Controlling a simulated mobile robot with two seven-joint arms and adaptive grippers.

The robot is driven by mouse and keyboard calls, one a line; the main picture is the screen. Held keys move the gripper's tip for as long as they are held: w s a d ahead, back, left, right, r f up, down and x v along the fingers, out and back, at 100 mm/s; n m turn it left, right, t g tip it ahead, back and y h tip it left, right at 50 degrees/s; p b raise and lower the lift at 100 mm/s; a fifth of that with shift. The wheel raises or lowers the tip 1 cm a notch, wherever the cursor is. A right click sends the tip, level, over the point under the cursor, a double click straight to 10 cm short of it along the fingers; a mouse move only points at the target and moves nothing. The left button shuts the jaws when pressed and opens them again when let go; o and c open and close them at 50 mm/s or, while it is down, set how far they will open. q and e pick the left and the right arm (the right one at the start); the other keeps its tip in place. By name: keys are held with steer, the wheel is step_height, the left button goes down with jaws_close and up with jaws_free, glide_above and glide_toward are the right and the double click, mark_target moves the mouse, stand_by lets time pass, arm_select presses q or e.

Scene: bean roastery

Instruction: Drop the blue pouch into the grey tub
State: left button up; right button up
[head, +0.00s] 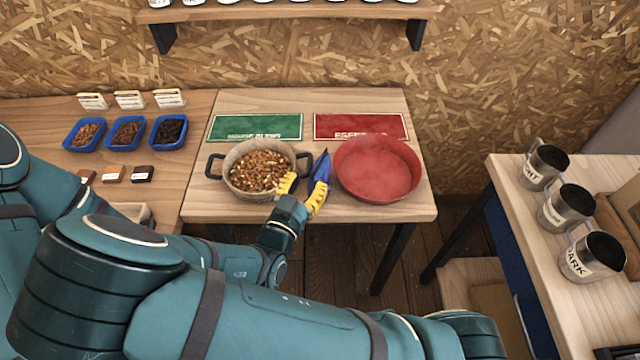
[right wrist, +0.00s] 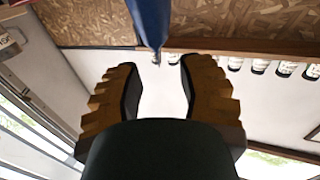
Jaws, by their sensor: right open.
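The blue pouch (head: 321,166) shows between the grey tub and the red tub, narrow end up, just beyond the yellow fingers of my right gripper (head: 303,190). In the right wrist view the blue pouch (right wrist: 148,18) hangs into the top of the picture, its tip near the gap between the open fingers (right wrist: 158,75). I cannot tell whether a finger touches it. The grey tub (head: 224,158), with dark handles, holds brown beans and stands left of my right gripper, close to its left finger. My left gripper is not in view.
The red tub (head: 378,169) stands close on the right. Green (head: 256,127) and red (head: 361,126) signs lie behind the tubs. Blue trays (head: 84,134) of beans are at the left. Steel canisters (head: 566,209) stand on the right-hand table. A shelf (head: 290,12) is above.

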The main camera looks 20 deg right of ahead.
mark_target(327, 149)
steer(key=x, duration=0.3)
steer(key=b+x, duration=0.1)
steer(key=x, duration=0.3)
steer(key=shift+w+d+f, duration=0.15)
steer(key=shift+f, duration=0.05)
jaws_close()
